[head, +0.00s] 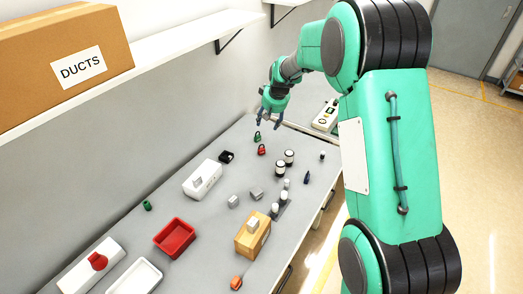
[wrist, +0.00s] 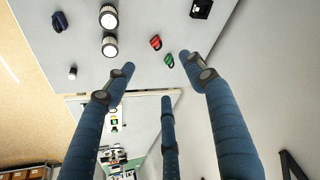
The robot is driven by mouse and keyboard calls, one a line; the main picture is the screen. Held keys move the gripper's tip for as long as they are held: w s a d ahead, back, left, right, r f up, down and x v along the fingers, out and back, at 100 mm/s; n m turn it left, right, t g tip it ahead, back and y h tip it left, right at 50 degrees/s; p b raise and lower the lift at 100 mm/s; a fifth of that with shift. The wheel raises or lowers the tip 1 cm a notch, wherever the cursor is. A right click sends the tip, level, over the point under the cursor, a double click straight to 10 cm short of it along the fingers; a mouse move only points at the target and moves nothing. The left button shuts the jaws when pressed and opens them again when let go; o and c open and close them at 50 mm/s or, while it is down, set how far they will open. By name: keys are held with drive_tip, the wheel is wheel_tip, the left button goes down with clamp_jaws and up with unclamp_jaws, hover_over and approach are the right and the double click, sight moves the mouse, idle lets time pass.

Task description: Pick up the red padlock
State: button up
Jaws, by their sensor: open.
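The red padlock (head: 262,150) lies on the far part of the grey table. In the wrist view the red padlock (wrist: 155,42) is beyond the fingertips. A green padlock (head: 257,137) lies close to it, and this green padlock (wrist: 169,61) also shows in the wrist view, near the right fingertip. My gripper (head: 269,118) is above the table's far end, just past the padlocks, with its fingers pointing down. In the wrist view my gripper's blue fingers (wrist: 155,75) are spread wide with nothing between them.
Black jars with white lids (head: 284,165) stand just right of the padlocks. A black item (head: 227,157) lies to their left. Nearer are a white box (head: 202,180), a red tray (head: 175,238) and a wooden block (head: 252,238). A shelf with a DUCTS carton (head: 62,60) hangs at upper left.

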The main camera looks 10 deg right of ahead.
drive_tip(key=w+d+p+x, duration=0.1)
drive_tip(key=x, duration=0.8)
drive_tip(key=w+d+p+x, duration=0.1)
drive_tip(key=x, duration=0.9)
drive_tip(key=shift+d+r, duration=0.15)
drive_tip(key=shift+d, duration=0.25)
hover_over(262, 149)
drive_tip(key=s, duration=0.2)
wheel_tip(262, 149, down, 8)
drive_tip(key=shift+s+d, duration=0.15)
drive_tip(key=shift+d, duration=0.1)
drive_tip(key=shift+p+x, duration=0.4)
drive_tip(key=shift+x, duration=2.15)
drive_tip(key=shift+a, duration=0.1)
clamp_jaws()
